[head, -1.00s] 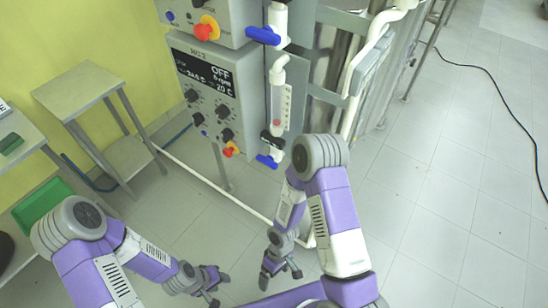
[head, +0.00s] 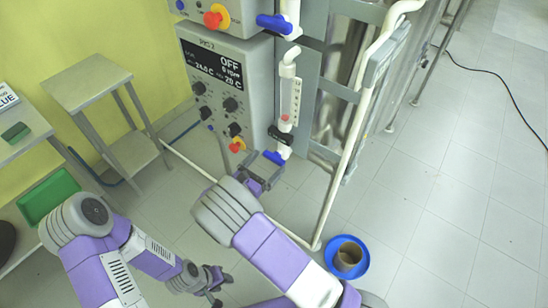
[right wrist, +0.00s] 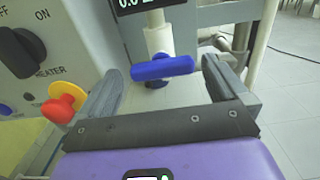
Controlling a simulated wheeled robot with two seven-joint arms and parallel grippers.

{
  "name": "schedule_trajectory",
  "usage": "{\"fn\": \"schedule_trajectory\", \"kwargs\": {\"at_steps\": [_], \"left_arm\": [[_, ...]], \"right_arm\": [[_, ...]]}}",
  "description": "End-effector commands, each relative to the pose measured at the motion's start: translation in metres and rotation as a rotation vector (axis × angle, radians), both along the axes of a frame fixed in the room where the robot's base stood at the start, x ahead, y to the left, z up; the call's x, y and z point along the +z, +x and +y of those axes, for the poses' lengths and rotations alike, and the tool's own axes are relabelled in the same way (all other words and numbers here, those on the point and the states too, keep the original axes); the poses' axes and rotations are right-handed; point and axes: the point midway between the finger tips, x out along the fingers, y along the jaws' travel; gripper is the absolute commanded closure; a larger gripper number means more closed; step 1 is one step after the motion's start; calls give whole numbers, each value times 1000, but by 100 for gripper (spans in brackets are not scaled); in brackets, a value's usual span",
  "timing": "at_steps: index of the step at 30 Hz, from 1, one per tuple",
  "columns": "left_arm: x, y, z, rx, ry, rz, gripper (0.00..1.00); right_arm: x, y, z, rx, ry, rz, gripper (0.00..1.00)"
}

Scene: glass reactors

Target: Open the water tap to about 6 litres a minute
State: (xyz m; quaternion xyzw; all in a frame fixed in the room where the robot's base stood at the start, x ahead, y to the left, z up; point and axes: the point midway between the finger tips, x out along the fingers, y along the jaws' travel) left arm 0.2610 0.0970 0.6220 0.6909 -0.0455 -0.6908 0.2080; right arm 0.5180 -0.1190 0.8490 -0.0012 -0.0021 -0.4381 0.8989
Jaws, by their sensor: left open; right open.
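The lower blue tap handle (head: 274,158) sits on the white pipe below the flow tube (head: 290,98). In the right wrist view the handle (right wrist: 162,68) lies crosswise to its white pipe (right wrist: 160,38). A black display (right wrist: 138,5) above it is cut off and reads 0.0 L. My right gripper (head: 263,174) is open just in front of the handle. In the right wrist view its fingers stand either side of the handle, and no contact shows. The red float (head: 285,119) is low in the tube. My left gripper (head: 207,280) is open and empty, low over the floor.
A grey control box (head: 222,85) with knobs and a red-yellow switch (head: 237,145) stands left of the tap. An upper blue handle (head: 274,24) is above. A blue dish with a brown-filled pot (head: 347,257) is on the floor at right. Steel tables stand left.

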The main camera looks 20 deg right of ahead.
Motion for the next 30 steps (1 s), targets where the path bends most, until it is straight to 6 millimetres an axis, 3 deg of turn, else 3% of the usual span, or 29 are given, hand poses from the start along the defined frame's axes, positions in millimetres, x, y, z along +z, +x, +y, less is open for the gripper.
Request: {"fn": "schedule_trajectory", "kwargs": {"at_steps": [7,19,26,30], "left_arm": [[-8,0,0,0,0,0,57],[-9,0,0,0,0,0,57],[-9,0,0,0,0,0,57],[-8,0,0,0,0,0,57]], "right_arm": [[-2,21,-29,-3,3,2,0],[-1,27,-35,-1,3,2,0],[-1,27,-35,-1,4,3,35],[-1,27,-35,-1,1,6,36]]}}
